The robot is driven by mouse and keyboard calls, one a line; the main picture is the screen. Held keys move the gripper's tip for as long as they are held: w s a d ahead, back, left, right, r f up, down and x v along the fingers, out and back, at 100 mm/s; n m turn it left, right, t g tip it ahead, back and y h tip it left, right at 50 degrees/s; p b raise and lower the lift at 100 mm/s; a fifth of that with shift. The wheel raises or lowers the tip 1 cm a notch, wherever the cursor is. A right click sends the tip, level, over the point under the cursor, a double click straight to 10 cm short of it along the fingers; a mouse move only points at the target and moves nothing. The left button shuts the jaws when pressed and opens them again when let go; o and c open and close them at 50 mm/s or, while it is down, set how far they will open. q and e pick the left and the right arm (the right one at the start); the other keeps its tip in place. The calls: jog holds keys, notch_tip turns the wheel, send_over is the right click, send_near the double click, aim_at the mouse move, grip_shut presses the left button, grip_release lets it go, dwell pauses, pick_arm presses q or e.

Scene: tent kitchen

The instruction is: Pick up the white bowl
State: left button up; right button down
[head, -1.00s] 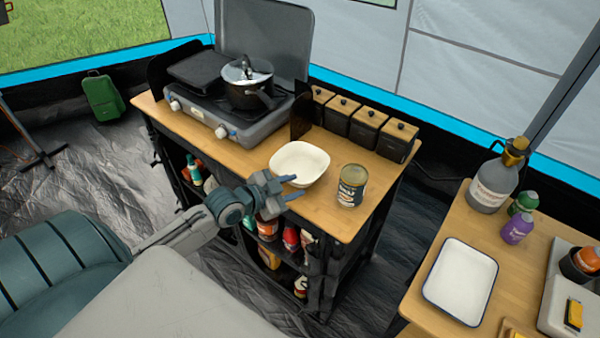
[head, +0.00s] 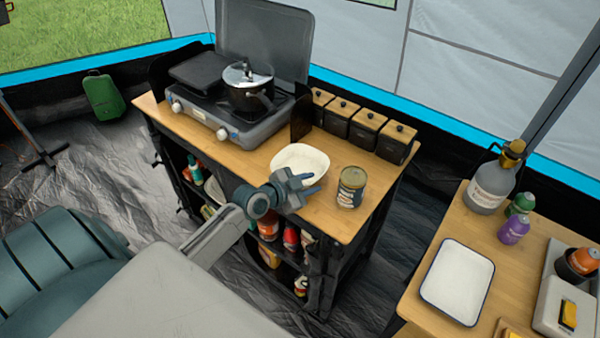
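The white bowl (head: 300,159) stands upright on the wooden top of the stove cabinet, in front of the black canisters. My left gripper (head: 309,182) is at the bowl's near right side, and its fingers overlap the near rim in the head view. The two fingers show apart, so it is open. I cannot tell whether the rim lies between them or whether they touch it. Part of the bowl's near side is hidden behind the gripper. My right gripper is not in view.
A tin can (head: 351,187) stands close to the right of my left gripper. A camp stove (head: 240,128) with a pot (head: 248,92) is at the back left. Canisters (head: 366,130) line the back edge. A second table with a white tray (head: 458,282) is at right.

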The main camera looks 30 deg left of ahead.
pick_arm(q)
grip_shut()
jog(key=shift+r, duration=0.1)
